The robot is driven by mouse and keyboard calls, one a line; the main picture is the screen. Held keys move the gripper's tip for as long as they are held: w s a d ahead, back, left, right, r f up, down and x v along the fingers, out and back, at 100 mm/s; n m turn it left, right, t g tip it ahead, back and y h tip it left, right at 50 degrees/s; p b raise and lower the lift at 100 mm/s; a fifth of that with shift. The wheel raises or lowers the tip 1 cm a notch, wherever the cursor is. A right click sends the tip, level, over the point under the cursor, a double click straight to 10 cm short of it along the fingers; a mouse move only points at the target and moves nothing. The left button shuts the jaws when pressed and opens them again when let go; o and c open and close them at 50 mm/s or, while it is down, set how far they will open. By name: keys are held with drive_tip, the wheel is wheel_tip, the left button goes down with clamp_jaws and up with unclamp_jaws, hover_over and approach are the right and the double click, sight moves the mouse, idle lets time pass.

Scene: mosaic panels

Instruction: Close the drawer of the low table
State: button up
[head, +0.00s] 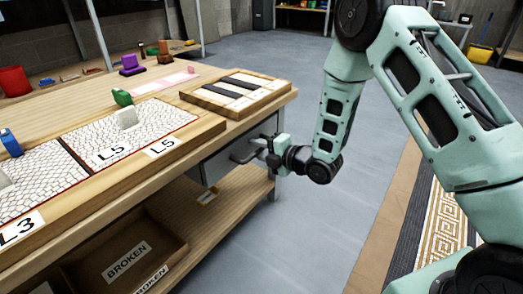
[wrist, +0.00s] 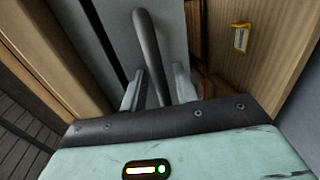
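The low table (head: 120,82) has a wooden top and a grey drawer (head: 222,158) under its right end. In the wrist view the drawer's grey front (wrist: 173,35) fills the upper middle, with a dark, curved bar handle (wrist: 148,45) on it. My gripper (head: 262,155) is at the drawer front, just below the tabletop edge. In the wrist view its two fingers (wrist: 158,88) stand apart, one on each side of the handle, with gaps showing. The handle's lower end is hidden behind the gripper body. How far out the drawer stands is hard to tell.
Mosaic panels (head: 150,125) and a striped board (head: 235,92) lie on the tabletop. Below, a lower shelf (head: 222,218) carries a bin marked BROKEN (head: 75,262) and a yellow tag (head: 208,197). Open grey floor (head: 310,235) lies right of the table, with a patterned panel (head: 440,225) beyond.

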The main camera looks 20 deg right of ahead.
drive_tip(key=p+v, duration=0.5)
drive_tip(key=v, duration=1.2)
drive_tip(key=shift+s+p, duration=0.2)
drive_tip(key=shift+p, duration=0.1)
drive_tip(key=a+r+m+g+h+p, duration=0.3)
drive_tip(key=a+r+m+g+h, duration=0.2)
drive_tip(key=a+r+m, duration=0.4)
drive_tip(key=s+a+r+m+g+h+p, duration=0.1)
drive_tip(key=s+a+r+m+g+h, duration=0.25)
drive_tip(key=s, duration=0.85)
drive_tip(key=s+a+r+m+g+p, duration=0.2)
drive_tip(key=s+r+m+g, duration=0.4)
drive_tip(key=s, duration=0.5)
wheel_tip(320, 180, up, 39)
drive_tip(key=t+p, duration=0.2)
drive_tip(key=p, duration=3.5)
drive_tip(key=shift+s+d+n, duration=0.25)
drive_tip(key=shift+s+n, duration=0.1)
drive_tip(key=shift+n, duration=0.1)
